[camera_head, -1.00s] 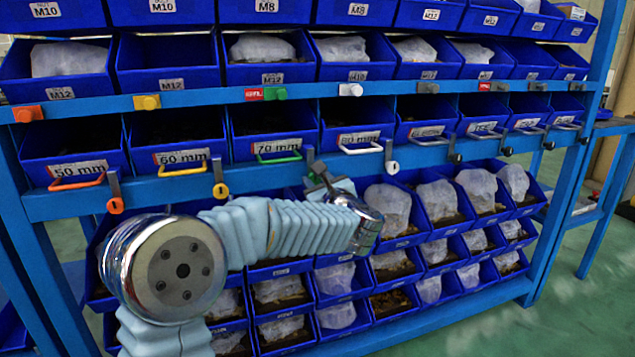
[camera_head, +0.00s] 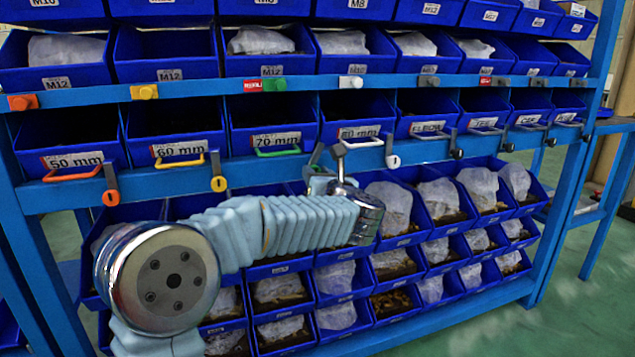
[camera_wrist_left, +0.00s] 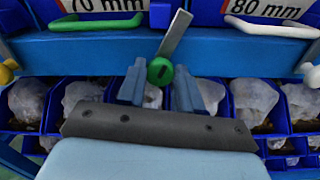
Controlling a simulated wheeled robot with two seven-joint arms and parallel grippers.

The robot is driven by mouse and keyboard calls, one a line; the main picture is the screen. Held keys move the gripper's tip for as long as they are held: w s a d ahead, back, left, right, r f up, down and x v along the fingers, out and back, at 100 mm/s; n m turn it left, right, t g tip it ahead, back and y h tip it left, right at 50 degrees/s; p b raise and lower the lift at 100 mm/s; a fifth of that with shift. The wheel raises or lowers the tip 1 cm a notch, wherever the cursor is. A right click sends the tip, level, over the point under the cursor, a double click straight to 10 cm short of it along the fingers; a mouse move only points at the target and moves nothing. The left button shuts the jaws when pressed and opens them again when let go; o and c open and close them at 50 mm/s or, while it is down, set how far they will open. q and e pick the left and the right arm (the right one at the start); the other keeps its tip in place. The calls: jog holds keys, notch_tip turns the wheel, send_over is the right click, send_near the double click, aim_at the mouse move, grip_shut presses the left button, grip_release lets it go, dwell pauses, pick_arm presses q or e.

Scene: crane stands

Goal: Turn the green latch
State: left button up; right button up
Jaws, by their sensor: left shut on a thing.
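The green latch (camera_wrist_left: 160,71) shows in the left wrist view as a green round knob with a grey lever rising from it. The lever leans to the right there. My left gripper (camera_wrist_left: 159,88) is shut on the green latch, with one finger on each side of the knob. In the head view my left gripper (camera_head: 327,162) is up against the blue rail below the 70 mm and 80 mm bins. It hides the green knob in that view. My right gripper is in neither current view.
An orange latch (camera_head: 111,196), a yellow latch (camera_head: 219,182) and a white latch (camera_head: 392,159) hang along the same rail. The green handle (camera_head: 277,152) of the 70 mm bin is just above left. Blue bins with bagged parts fill the rack below.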

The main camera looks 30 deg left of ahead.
pick_arm(q)
jog(key=shift+w+d+f+m+p, duration=0.1)
jog(key=shift+m+p, duration=0.35)
jog(key=shift+m, duration=2.75)
jog(key=shift+f+m+p, duration=0.1)
jog(key=shift+m+p, duration=0.35)
jog(key=shift+m, duration=2.75)
jog(key=o, duration=1)
jog(key=shift+o, duration=0.2)
jog(key=b+v, duration=0.1)
jog(key=v, duration=1.2)
jog(key=shift+s+d+b, duration=0.25)
jog(key=shift+d+b, duration=0.1)
